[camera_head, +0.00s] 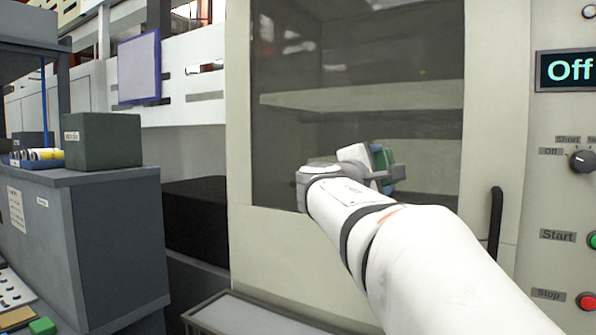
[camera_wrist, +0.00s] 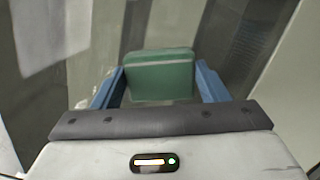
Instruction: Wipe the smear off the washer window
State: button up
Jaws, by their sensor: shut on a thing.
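The washer window (camera_head: 300,145) is a dark glass pane in the pale machine front, with a shelf showing behind it. My gripper (camera_head: 386,166) is in front of the lower right part of the pane. In the wrist view my gripper (camera_wrist: 160,78) has its blue fingers on either side of a green block-like wiper (camera_wrist: 160,76) and is shut on it. The wiper is close to the glass; I cannot tell whether it touches. Pale, blurred marks show near the wiper in the wrist view, but I cannot tell the smear from reflections.
A black door handle (camera_head: 495,225) is right of the window. The control panel has an "Off" display (camera_head: 569,70), a dial (camera_head: 582,161), a green Start button (camera_head: 592,240) and a red Stop button (camera_head: 587,301). A dark green box (camera_head: 103,141) stands on a grey cabinet (camera_head: 118,245) at left.

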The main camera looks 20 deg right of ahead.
jog(key=shift+w+a+r+p, duration=0.3)
jog(key=shift+w+a, duration=0.75)
jog(key=shift+w, duration=0.3)
jog(key=shift+w+a+r+p, duration=0.35)
jog(key=shift+w+a, duration=0.65)
jog(key=shift+w, duration=0.35)
jog(key=shift+w+a+r+p, duration=0.3)
jog(key=shift+w+a, duration=0.75)
jog(key=shift+w, duration=0.3)
jog(key=shift+s+d+b, duration=0.85)
jog(key=shift+s+d, duration=0.65)
jog(key=shift+s, duration=0.45)
jog(key=shift+s+d+b, duration=0.9)
jog(key=shift+s+d, duration=0.55)
jog(key=shift+s, duration=0.45)
jog(key=shift+s+d+b, duration=0.85)
jog(key=shift+s+d, duration=0.65)
jog(key=shift+s, duration=0.45)
jog(key=shift+a+f, duration=0.1)
jog(key=shift+s+a, duration=0.15)
jog(key=shift+a, duration=0.1)
jog(key=shift+s+b+v, duration=0.15)
jog(key=shift+b+v, duration=0.25)
jog(key=shift+v, duration=0.9)
jog(key=shift+s+b+v, duration=0.2)
jog(key=shift+b+v, duration=0.15)
jog(key=shift+v, duration=0.95)
jog(key=shift+d+r, duration=0.2)
